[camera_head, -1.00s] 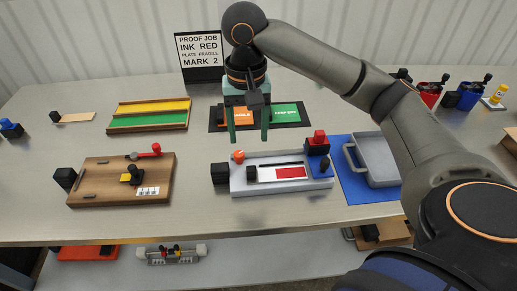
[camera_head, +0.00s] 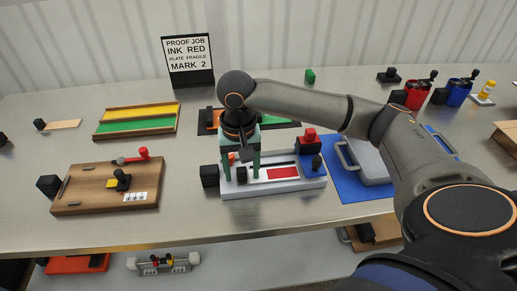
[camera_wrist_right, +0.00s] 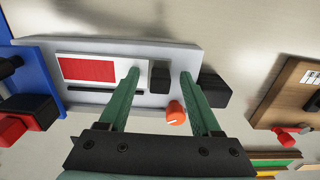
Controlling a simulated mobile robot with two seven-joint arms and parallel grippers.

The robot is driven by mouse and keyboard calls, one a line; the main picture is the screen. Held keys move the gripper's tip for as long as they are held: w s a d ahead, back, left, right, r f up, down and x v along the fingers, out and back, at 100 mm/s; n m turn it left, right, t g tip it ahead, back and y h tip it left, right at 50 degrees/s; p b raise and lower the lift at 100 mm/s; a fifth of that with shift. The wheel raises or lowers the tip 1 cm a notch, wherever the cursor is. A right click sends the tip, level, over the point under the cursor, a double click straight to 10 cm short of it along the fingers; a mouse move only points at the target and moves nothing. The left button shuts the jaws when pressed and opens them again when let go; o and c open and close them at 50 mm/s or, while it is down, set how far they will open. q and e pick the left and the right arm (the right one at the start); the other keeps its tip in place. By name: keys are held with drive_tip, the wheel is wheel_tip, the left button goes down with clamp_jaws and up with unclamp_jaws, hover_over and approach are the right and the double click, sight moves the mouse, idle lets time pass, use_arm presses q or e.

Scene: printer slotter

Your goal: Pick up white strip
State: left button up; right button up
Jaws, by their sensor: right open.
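A white strip (camera_head: 257,177) with a red rectangle (camera_head: 283,173) lies on a pale grey fixture (camera_head: 300,185) on the table. A black block (camera_head: 241,174) stands at the strip's left end in the head view. My right gripper (camera_head: 241,177) is open, its green fingers pointing down on either side of that block. In the right wrist view the fingertips (camera_wrist_right: 159,75) straddle the black block (camera_wrist_right: 160,78) with small gaps, and the white strip (camera_wrist_right: 90,56) runs to the left, partly hidden by one finger. My left gripper is out of view.
A larger black block (camera_head: 210,175) adjoins the fixture's left end. An orange knob (camera_wrist_right: 175,112) is close to one finger. A wooden board (camera_head: 90,190) lies left; a grey tray (camera_head: 372,165) lies right.

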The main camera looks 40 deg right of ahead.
clamp_jaws()
idle(0.4)
